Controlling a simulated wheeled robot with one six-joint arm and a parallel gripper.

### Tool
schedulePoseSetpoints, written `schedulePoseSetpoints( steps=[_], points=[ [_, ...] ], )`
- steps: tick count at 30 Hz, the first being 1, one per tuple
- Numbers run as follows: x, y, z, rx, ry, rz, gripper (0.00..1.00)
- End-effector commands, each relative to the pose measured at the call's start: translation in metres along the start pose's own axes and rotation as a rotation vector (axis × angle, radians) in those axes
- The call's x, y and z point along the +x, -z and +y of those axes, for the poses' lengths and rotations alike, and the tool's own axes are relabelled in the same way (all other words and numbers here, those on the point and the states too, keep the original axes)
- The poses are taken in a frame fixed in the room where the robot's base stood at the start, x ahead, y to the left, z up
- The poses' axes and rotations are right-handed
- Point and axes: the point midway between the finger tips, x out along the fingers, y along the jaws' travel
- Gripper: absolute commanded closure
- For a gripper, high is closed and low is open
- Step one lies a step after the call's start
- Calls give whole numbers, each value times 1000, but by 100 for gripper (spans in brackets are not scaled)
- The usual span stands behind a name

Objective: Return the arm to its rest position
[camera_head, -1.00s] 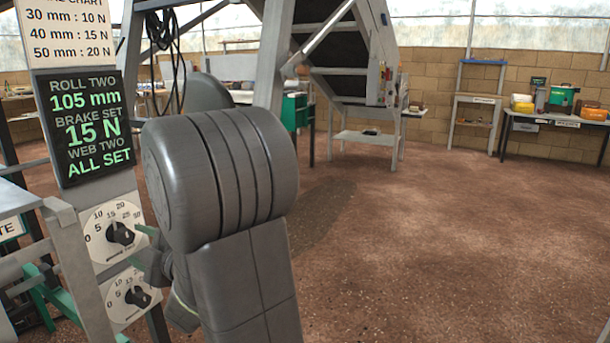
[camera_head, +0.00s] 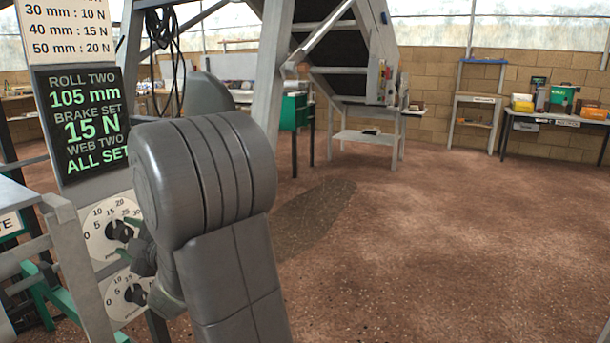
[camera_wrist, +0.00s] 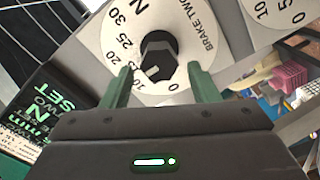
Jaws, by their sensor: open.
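My gripper (camera_head: 126,238) is open in front of the upper dial at the left, partly hidden by my own arm in the head view. In the wrist view my gripper (camera_wrist: 159,70) shows two green fingers spread apart, with nothing held. The black knob (camera_wrist: 159,54) of the white BRAKE TWO dial (camera_wrist: 200,52) appears between and just beyond the fingertips; I cannot tell the exact gap. The knob also shows in the head view (camera_head: 117,230). My arm is bent, its grey links filling the middle foreground of the head view.
A lower dial (camera_head: 112,306) is close below. The screen (camera_head: 83,125) above reads 105 mm, 15 N, ALL SET. A grey frame (camera_head: 62,262) stands at the left edge. Benches (camera_head: 556,118) line the back wall. The brown floor at the right is clear.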

Motion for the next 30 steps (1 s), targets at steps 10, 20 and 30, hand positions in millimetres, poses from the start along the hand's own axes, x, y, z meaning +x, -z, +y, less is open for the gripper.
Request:
schedulePoseSetpoints(
  steps=[10,20,30],
  points=[
    [17,2,5,139,2,-3,45],
    [17,2,6,309,2,-2,45],
    [16,1,8,477,2,-2,45]
  ],
)
